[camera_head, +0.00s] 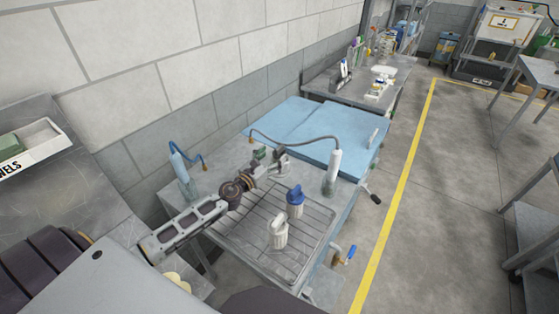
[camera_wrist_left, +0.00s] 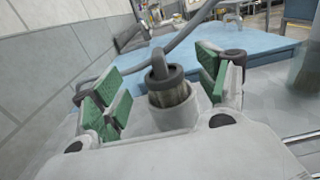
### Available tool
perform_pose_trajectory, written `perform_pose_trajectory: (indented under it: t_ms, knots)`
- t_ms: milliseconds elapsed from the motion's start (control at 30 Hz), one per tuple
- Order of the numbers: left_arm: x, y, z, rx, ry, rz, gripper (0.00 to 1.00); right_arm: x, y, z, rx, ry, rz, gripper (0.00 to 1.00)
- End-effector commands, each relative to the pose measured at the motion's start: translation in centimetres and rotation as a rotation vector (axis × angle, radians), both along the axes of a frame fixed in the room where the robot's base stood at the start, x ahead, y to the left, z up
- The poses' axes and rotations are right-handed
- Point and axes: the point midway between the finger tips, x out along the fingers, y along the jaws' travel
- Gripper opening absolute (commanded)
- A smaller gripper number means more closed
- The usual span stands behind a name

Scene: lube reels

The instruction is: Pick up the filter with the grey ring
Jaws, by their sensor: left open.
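Two filters stand upright on a wire rack on the metal bench in the head view. One is a white filter with a blue top (camera_head: 295,201). The other is an off-white filter (camera_head: 278,232) nearer the front. I cannot tell at this size which has a grey ring. My left gripper (camera_head: 271,160) is open over the bench, behind and left of both filters. In the left wrist view, its green-padded fingers (camera_wrist_left: 165,85) stand apart around a grey fitting with a dark ring (camera_wrist_left: 168,90), without a visible grip on it. Neither filter is clear in that view. My right gripper is not in view.
The wire rack (camera_head: 250,240) covers the bench front. A white bottle-like part with a curved hose (camera_head: 333,166) stands right of the gripper. A blue-tubed one (camera_head: 181,170) stands at the left. Blue mats (camera_head: 335,138) lie behind. A wall bounds the left; open floor lies right.

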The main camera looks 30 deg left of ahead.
Motion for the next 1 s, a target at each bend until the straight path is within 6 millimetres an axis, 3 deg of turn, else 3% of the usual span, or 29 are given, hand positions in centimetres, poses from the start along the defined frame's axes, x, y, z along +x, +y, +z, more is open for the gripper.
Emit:
perform_pose_trajectory:
  t_ms: [700, 1000]
  knots:
    - [4.3, -0.6, 0.4, -0.001, -0.001, 0.000, 0.74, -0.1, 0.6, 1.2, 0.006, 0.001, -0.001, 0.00]
    - [5.1, -0.7, 0.4, 0.000, 0.000, 0.000, 0.74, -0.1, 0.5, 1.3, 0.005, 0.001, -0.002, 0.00]
